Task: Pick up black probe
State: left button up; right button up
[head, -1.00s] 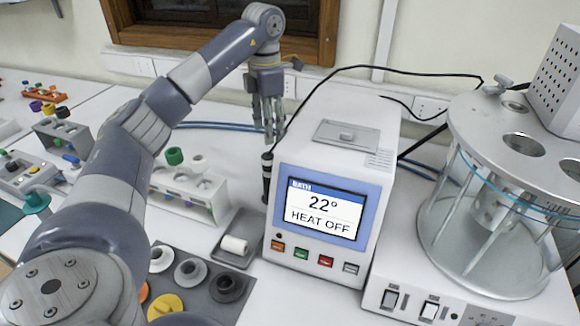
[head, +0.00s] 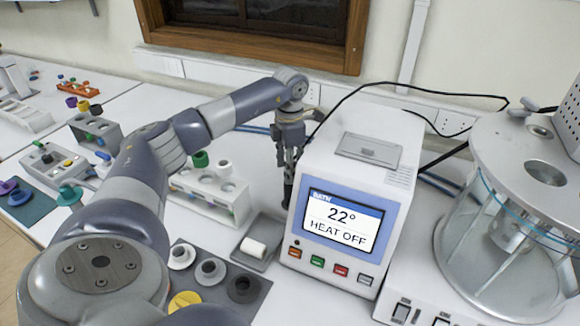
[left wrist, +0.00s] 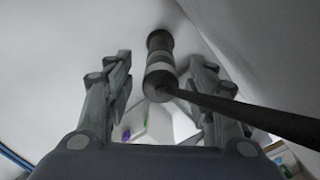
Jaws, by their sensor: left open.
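The black probe (head: 288,194) stands upright against the left side of the white bath controller (head: 340,205). In the left wrist view the probe (left wrist: 160,62) is a dark cylinder with a pale band, and a thick black cable runs from its near end to the lower right. My left gripper (head: 287,163) points down directly over the probe's top. In the left wrist view its open fingers (left wrist: 160,80) lie on both sides of the probe, with visible gaps. The fingers partly hide the probe's top in the head view. My right gripper is not in view.
The controller's screen reads 22° and HEAT OFF. A white rack (head: 210,192) with a green-capped item stands left of the probe. A small grey tray (head: 268,262) with a white roll lies in front. The glass bath (head: 510,250) stands at right.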

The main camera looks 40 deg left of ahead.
pick_arm(q)
grip_shut()
jog(key=shift+r, duration=0.1)
notch_tip(320, 180, up, 9)
jog(key=b, duration=0.2)
jog(key=shift+b, duration=0.3)
jog(key=shift+r, duration=0.5)
